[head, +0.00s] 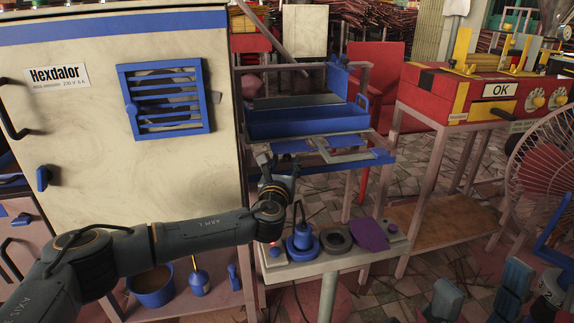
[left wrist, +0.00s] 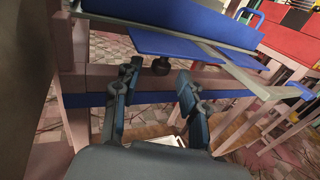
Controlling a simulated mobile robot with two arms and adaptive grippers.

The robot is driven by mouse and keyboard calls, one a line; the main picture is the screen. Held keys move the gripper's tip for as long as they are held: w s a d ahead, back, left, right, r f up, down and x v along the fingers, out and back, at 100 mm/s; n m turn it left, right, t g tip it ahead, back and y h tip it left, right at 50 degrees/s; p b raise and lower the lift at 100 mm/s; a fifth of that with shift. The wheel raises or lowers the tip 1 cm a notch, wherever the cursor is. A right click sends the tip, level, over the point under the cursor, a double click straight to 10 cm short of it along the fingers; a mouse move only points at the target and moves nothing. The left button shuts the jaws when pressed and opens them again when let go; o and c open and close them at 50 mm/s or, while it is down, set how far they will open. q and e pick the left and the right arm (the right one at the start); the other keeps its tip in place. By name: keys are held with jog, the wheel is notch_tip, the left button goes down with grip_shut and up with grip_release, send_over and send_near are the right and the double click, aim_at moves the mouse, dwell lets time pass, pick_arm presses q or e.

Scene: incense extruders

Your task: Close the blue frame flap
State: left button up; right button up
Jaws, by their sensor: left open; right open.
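The blue frame flap appears to be the flat blue panel (head: 291,146) in the pale metal frame below the long blue trough. It also shows in the left wrist view (left wrist: 185,47), lying nearly flat beside a grey bar. A dark round knob (left wrist: 160,66) sits at its near edge. My left gripper (head: 268,160) is at the left front of the frame. In the wrist view its fingers (left wrist: 156,95) are open, spread below the knob and apart from it. Nothing is between them. My right gripper (head: 478,292) is open at the lower right, away from the frame, partly cut off.
The pale Hexdalor cabinet (head: 90,130) stands close at left. Below my left gripper, a small table (head: 325,262) holds a blue-based tool (head: 302,243) and a dark ring (head: 336,240). A red machine (head: 480,90) and a fan (head: 545,160) stand at right.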

aim_at(286, 160)
pick_arm(q)
jog(key=shift+w+d+b, duration=0.15)
jog(key=shift+w+b, duration=0.35)
jog(key=shift+w, duration=1.2)
